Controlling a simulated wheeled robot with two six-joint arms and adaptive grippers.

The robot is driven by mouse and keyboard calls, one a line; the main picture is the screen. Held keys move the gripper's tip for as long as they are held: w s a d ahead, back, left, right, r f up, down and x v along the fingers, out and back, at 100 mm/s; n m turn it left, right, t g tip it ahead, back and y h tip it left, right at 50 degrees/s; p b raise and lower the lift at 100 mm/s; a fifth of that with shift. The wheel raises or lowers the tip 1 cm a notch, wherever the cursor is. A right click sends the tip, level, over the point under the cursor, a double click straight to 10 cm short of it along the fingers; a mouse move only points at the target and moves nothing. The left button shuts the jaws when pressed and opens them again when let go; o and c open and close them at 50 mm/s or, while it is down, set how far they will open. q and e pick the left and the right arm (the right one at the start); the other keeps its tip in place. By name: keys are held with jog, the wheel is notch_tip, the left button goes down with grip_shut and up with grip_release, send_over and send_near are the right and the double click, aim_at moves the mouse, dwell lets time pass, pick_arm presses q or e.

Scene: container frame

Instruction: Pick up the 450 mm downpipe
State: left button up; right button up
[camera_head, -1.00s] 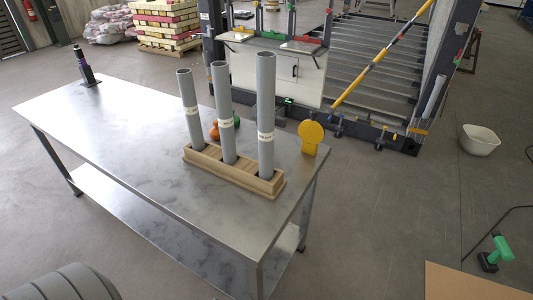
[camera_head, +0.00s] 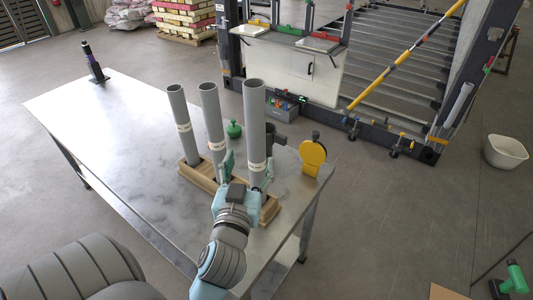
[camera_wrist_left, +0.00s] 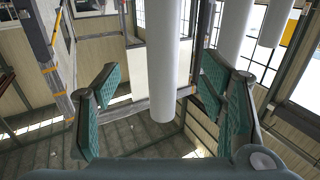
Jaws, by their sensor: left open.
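Three grey downpipes stand upright in a wooden rack (camera_head: 195,177) on the metal table: a left one (camera_head: 182,115), a middle one (camera_head: 211,115) and a right one (camera_head: 254,110). The right pipe looks the tallest; the band labels are too small to read. My left gripper (camera_head: 247,167) is open at the lower part of the right pipe. In the left wrist view, a pipe (camera_wrist_left: 164,55) shows in the gap between the spread teal fingers, with no clear contact. My right gripper is not in view.
Near the rack on the table (camera_head: 120,135) are a green knob-like item (camera_head: 234,130), a dark item (camera_head: 276,134) and a yellow disc (camera_head: 313,152). A dark bottle-like object (camera_head: 95,64) stands at the far left. The table's left half is mostly clear.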

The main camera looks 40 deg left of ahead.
aim_at(254, 139)
pick_arm(q)
jog(key=w+a, duration=0.3)
jog(key=shift+w+a, duration=0.3)
jog(key=shift+w, duration=0.1)
jog(key=x, duration=0.4)
jog(key=d+x, duration=0.1)
jog(key=x, duration=0.1)
jog(key=shift+w+a, duration=0.15)
jog(key=shift+w, duration=0.45)
jog(key=shift+s, duration=0.1)
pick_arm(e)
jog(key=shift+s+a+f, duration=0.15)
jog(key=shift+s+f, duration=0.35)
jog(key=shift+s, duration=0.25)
pick_arm(q)
jog(key=shift+a, duration=0.1)
jog(key=shift+c, duration=1.3)
grip_shut()
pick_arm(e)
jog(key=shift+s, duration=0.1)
